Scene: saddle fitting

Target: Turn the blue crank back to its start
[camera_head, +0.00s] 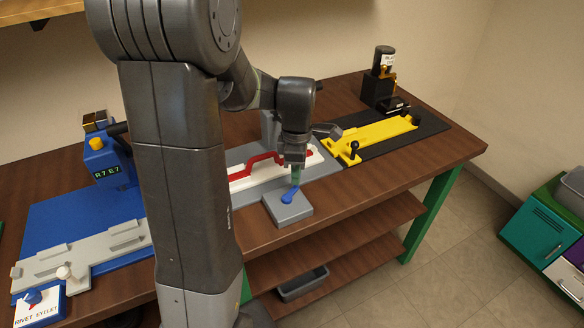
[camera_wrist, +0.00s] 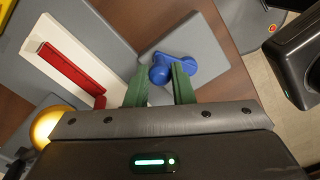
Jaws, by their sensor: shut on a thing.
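The blue crank (camera_head: 290,195) sits on a grey square block (camera_head: 280,211) near the table's front edge. In the wrist view the blue crank (camera_wrist: 187,67) shows an arm with a round knob, on the grey block (camera_wrist: 205,45). My gripper (camera_head: 296,182) is above the block and points down. In the wrist view my gripper's green fingers (camera_wrist: 160,75) stand on both sides of the knob and are shut on it. The fingers hide part of the knob.
A white and red fixture (camera_head: 265,168) on a grey plate lies just behind the block. A yellow fixture (camera_head: 385,132) on a black mat stands to the right. A blue station (camera_head: 75,210) stands to the left. Bare wooden table (camera_head: 345,195) lies right of the block.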

